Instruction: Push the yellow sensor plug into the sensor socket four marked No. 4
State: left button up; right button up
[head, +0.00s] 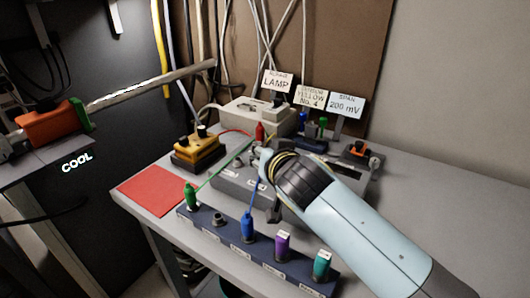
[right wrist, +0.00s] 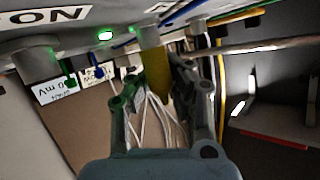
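The yellow sensor plug (right wrist: 156,72) stands between the two fingers of my right gripper (right wrist: 153,85) in the right wrist view. The fingers sit close on both sides of it and look shut on it. One end of the plug meets a grey collar on a panel; how deep it sits I cannot tell. In the head view my right gripper (head: 268,160) is over the grey box (head: 230,181), and the arm hides much of it. I cannot read which socket is No. 4. My left gripper is not in view.
A dark rail (head: 265,255) at the front holds green, blue, purple and teal plugs and a bare grey socket (head: 217,218). A card (head: 310,97) reads "YELLOW No. 4". A red mat (head: 155,190) and a yellow-black box (head: 197,153) lie left.

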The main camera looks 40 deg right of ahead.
jog(key=o, duration=0.5)
notch_tip(320, 180, up, 10)
dwell(0.4)
dwell(0.4)
